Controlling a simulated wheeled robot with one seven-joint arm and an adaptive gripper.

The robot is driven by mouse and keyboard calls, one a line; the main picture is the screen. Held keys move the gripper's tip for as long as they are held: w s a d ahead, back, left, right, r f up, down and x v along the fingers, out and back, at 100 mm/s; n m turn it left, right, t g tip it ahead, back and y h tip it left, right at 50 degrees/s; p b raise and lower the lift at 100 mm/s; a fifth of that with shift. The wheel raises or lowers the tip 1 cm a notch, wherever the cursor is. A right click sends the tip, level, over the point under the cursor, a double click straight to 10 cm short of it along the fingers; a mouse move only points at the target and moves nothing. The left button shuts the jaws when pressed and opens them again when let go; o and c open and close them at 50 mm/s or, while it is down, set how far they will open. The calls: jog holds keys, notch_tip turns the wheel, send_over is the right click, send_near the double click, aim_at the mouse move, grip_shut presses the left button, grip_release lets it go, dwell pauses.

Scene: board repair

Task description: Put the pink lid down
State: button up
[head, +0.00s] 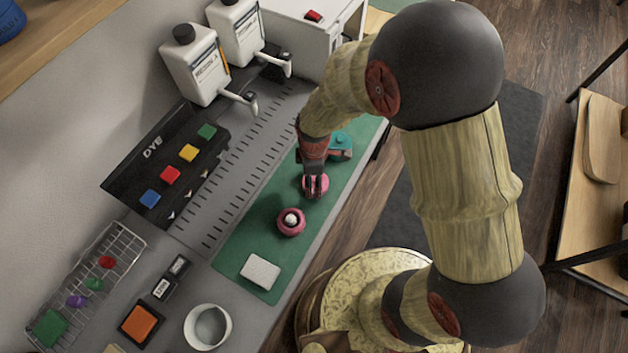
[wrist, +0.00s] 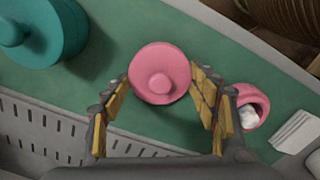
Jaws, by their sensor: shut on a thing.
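The pink lid (wrist: 160,74) is round with a small knob and sits between the two fingertips in the wrist view. In the head view the lid (head: 321,191) shows partly behind the fingers, over the green mat (head: 252,232). My gripper (head: 315,181) is shut on the lid, and its padded fingers (wrist: 163,90) flank it in the wrist view. I cannot tell whether the lid touches the mat. An open pink pot (head: 291,222) with something white inside stands on the mat just beside it; the pot (wrist: 250,107) is right of the fingers in the wrist view.
A teal lidded pot (head: 340,146) stands on the mat beyond my gripper. A white pad (head: 261,271) lies near the mat's front end. A white cup (head: 207,326), a black dye rack (head: 165,165) and a wire rack (head: 95,280) stand off the mat. Bare mat shows around the pink pot.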

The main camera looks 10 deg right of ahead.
jog(key=shift+f, duration=0.1)
jog(key=o, duration=0.9)
jog(key=shift+o, duration=0.5)
jog(key=s+d+r+m+t+p, duration=0.1)
jog(key=d+r+m+p, duration=0.15)
jog(key=r, duration=1.15)
jog(key=s+d+r+m+t+p, duration=0.15)
jog(key=d+r+m, duration=0.25)
jog(key=r, duration=0.9)
jog(key=s+d+r+m+t, duration=0.3)
jog(key=s+d+r+m, duration=0.3)
jog(key=s+r+m, duration=0.3)
jog(key=shift+v, duration=1.1)
